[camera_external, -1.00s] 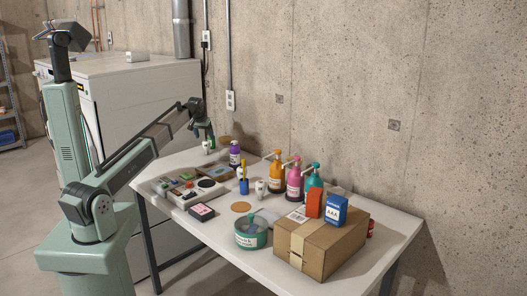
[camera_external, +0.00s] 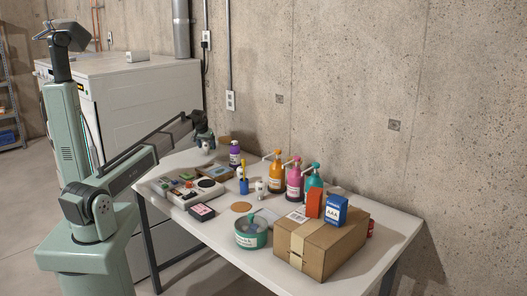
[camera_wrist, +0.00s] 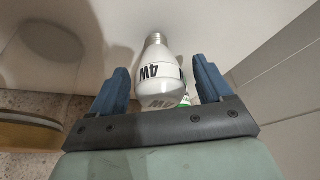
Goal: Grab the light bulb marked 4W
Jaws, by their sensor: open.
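A white light bulb (camera_wrist: 160,70) with a silver screw base lies between my fingers in the wrist view. My gripper (camera_wrist: 161,68) is open, with one blue finger on each side of the bulb and a visible gap to each. In the external view my gripper (camera_external: 204,138) is low at the far left end of the table, and the white bulb (camera_external: 207,148) shows just under it, partly covered.
A second small white bulb-like item (camera_external: 260,187) stands mid-table. A purple bottle (camera_external: 235,154) and a round brown disc (camera_external: 224,141) are near my gripper. A tray of small items (camera_external: 182,186) lies in front. Pump bottles (camera_external: 293,184) and a cardboard box (camera_external: 322,247) stand to the right.

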